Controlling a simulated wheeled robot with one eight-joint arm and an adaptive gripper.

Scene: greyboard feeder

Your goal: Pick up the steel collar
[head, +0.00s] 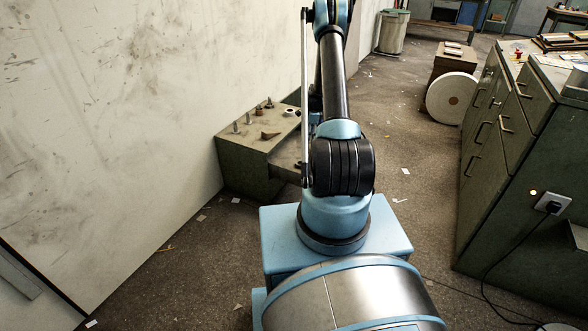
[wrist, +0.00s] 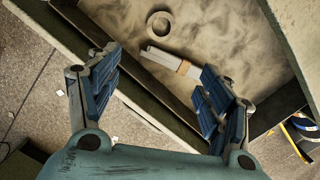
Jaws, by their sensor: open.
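A small pale grey ring, which looks like the steel collar (wrist: 160,22), lies flat on a dusty, sand-coloured surface at the top of the wrist view. Its centre hole shows the surface beneath. My gripper (wrist: 158,62) is open, its two blue-padded fingers spread wide with nothing held between them. The collar is beyond the fingertips, apart from both. In the head view my arm hides my gripper, and I cannot make out the collar with certainty.
A pale bar with a tan band (wrist: 168,60) lies between the collar and my right finger. A dark raised edge (wrist: 150,110) crosses below it. In the head view, a green bench (head: 240,150) holds several small parts; green drawers (head: 510,140) stand at right.

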